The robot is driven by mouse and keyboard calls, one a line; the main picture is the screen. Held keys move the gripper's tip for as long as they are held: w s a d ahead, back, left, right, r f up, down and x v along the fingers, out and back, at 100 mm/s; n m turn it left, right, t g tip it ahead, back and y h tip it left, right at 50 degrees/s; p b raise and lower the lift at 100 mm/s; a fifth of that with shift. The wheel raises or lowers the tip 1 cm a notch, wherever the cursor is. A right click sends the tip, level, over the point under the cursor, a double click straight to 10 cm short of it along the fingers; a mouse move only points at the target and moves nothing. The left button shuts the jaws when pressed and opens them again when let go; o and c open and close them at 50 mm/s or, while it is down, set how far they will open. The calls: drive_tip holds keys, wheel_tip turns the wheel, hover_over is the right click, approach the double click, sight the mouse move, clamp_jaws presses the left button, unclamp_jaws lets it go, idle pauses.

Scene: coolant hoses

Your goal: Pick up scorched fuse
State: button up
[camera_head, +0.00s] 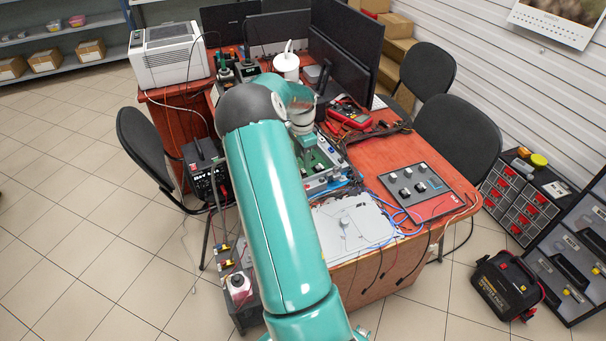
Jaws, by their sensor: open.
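My teal arm reaches from the bottom of the view over the red-brown table (388,152). My gripper (308,148) is at its far end, small and partly hidden by the wrist, above an open metal case with a green circuit board (320,160). It is open, and I see nothing held in it. I cannot make out a scorched fuse; at this size, small parts in the case cannot be told apart, and my arm covers some of the table.
A grey panel with knobs (418,190) and a red multimeter (349,113) lie right of the case. Monitors (346,55) and a white printer (170,58) stand behind. Loose cables cross the table's front. Black chairs (458,133) flank it. Floor at left is mostly clear.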

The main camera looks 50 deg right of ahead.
sight(303, 171)
drive_tip(key=shift+d+f, duration=0.1)
drive_tip(key=shift+f, duration=2.95)
clamp_jaws()
